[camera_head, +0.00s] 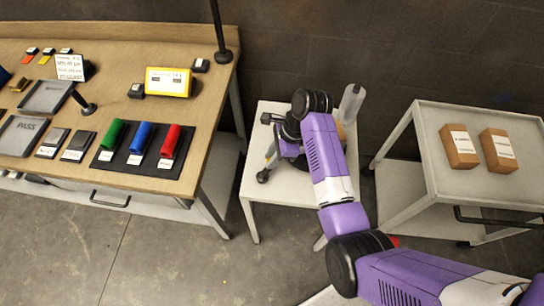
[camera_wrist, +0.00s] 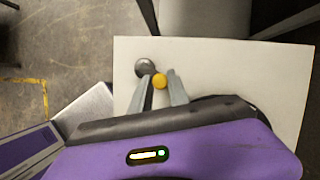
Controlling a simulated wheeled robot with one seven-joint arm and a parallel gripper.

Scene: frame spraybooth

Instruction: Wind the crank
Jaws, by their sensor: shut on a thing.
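In the wrist view a round yellow knob (camera_wrist: 160,81), which looks like the crank's handle, sits between the two grey fingers of my gripper (camera_wrist: 159,88). The fingers are shut on it. A dark grey round piece (camera_wrist: 145,67) lies just beside the left finger. In the head view my purple arm hangs over the small white table (camera_head: 252,208) and hides most of the crank's mechanism. A dark round piece (camera_head: 263,175) shows at the left of my gripper there. The crank's arm and mounting are hidden.
A grey cylinder (camera_head: 352,102) stands behind my arm on the small table. A wooden workbench (camera_head: 190,105) with red, blue and green rolls is at left. A grey cart (camera_head: 480,120) with two brown boxes is at right. Floor in front of the workbench is clear.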

